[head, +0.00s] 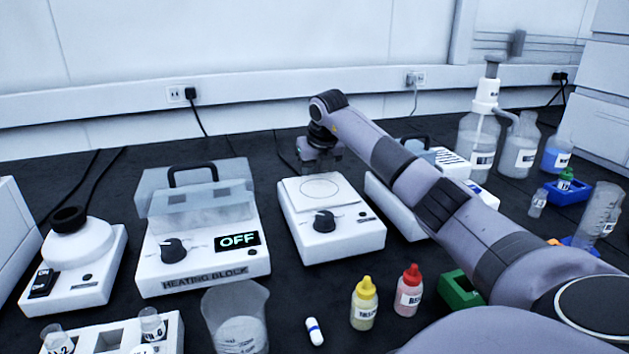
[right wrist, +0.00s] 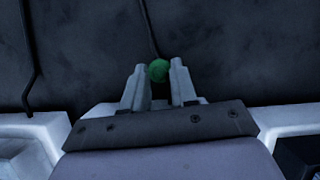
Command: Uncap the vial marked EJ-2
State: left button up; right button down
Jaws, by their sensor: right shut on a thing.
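My right gripper (head: 320,160) is behind the round-marked plate device, at the back of the bench. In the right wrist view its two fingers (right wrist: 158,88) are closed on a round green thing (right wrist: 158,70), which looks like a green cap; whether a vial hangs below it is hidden. In the head view a green-capped vial (head: 566,180) stands in a blue rack at the right, and a small clear vial (head: 538,203) stands beside the rack. Two open vials stand in the white rack at the front left, one (head: 57,340) with a label ending in 2. I cannot read EJ-2 on any vial. My left gripper is out of view.
A heating block (head: 205,268) reading OFF and the plate device (head: 335,240) stand mid-bench. A beaker (head: 236,315), yellow-capped (head: 364,305) and red-capped (head: 409,290) bottles and a green rack (head: 458,290) are in front. Large bottles (head: 480,140) stand back right.

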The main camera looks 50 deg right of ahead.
jog(key=shift+f, duration=0.45)
jog(key=shift+r, duration=0.1)
jog(key=shift+f, duration=0.2)
jog(key=c, duration=0.9)
grip_release()
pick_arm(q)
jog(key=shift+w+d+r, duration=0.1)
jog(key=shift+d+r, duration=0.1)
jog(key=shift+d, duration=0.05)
pick_arm(e)
jog(key=shift+r, duration=0.15)
jog(key=shift+r, duration=0.35)
jog(key=p+v, duration=0.2)
jog(key=v, duration=0.8)
jog(key=shift+s+a+r, duration=0.1)
jog(key=shift+s+r, duration=0.1)
jog(key=shift+r, duration=0.1)
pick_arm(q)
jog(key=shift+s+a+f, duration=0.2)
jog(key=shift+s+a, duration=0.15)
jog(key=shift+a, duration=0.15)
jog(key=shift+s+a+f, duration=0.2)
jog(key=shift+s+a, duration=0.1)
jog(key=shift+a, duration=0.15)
pick_arm(e)
jog(key=shift+s+a+r, duration=0.1)
jog(key=shift+s+r, duration=0.05)
jog(key=shift+r, duration=0.15)
